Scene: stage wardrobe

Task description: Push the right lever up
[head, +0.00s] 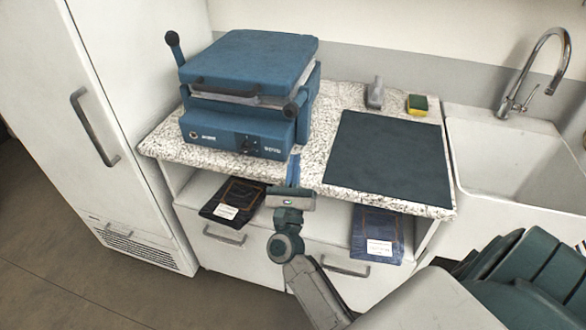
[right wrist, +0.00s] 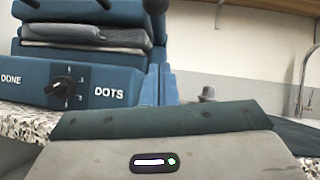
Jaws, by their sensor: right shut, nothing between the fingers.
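A blue press (head: 250,60) with a flat lid stands on the speckled counter. Its right lever (head: 292,108) points toward the front, with its dark knob low beside the lid; the knob also shows at the top of the right wrist view (right wrist: 155,6). Its left lever (head: 173,45) stands upright. My right gripper (head: 294,160) is shut and empty, just in front of the press's right front corner, below the right lever's knob and apart from it. In the right wrist view, the blue fingers (right wrist: 160,88) point forward along the press's right side. My left gripper is not in view.
A dark mat (head: 390,155) lies on the counter right of the press. A grey bottle (head: 375,94) and a sponge (head: 417,104) stand behind it. A sink (head: 510,160) is at right, a white cabinet (head: 110,110) at left. Dark packets (head: 377,232) lie on the shelf below.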

